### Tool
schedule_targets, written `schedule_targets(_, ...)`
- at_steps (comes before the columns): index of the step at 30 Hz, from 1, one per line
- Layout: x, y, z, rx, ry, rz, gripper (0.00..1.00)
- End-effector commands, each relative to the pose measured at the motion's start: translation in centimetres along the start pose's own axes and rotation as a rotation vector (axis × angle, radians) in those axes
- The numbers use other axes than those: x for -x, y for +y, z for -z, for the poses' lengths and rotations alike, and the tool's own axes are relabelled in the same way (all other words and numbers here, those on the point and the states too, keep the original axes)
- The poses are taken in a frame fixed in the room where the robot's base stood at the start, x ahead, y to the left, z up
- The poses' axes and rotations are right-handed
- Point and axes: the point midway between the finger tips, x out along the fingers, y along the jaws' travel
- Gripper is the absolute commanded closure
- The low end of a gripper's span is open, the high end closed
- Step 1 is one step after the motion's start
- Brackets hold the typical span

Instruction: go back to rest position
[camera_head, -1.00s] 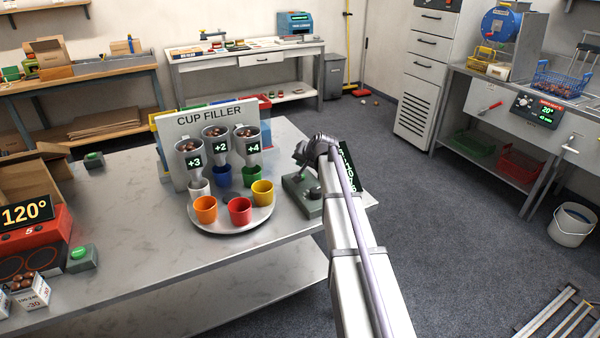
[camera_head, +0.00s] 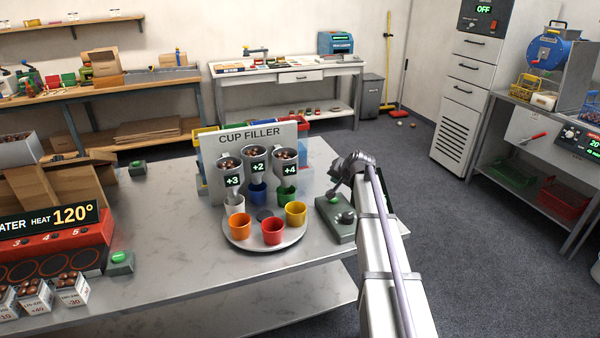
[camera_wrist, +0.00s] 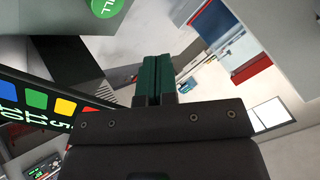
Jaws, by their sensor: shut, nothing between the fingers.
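My gripper (camera_wrist: 158,78) shows in the wrist view as two dark green fingers pressed together, with nothing between them. In the head view my arm reaches up from the bottom right over the right end of the metal table (camera_head: 180,275). The wrist view also shows part of a green button (camera_wrist: 106,6) and a dark panel (camera_wrist: 40,112) with coloured squares and numbers. The gripper appears apart from both.
The cup filler (camera_head: 262,150) stands left of my arm, with several coloured cups on a round tray (camera_head: 264,243). A red heater (camera_head: 70,236) and chestnut boxes (camera_head: 35,297) are at the left. Grey floor (camera_head: 440,220) lies open at the right.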

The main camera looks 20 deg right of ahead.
Motion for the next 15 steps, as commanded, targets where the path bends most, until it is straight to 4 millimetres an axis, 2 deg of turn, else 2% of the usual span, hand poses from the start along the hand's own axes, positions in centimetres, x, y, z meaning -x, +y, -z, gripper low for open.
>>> schedule_targets(2,0.0,0.1,-0.4,0.011,-0.023,-0.006,1.00)
schedule_targets(5,1.6,1.4,-4.0,0.069,-0.134,-0.066,1.00)
schedule_targets(8,6.1,1.6,-11.1,0.168,-0.298,-0.153,1.00)
schedule_targets(9,8.4,1.0,-14.4,0.219,-0.372,-0.189,1.00)
schedule_targets(11,12.1,0.1,-19.2,0.297,-0.478,-0.243,1.00)
schedule_targets(12,14.7,-0.4,-22.3,0.350,-0.543,-0.279,1.00)
schedule_targets(15,20.6,-1.8,-28.4,0.467,-0.667,-0.351,1.00)
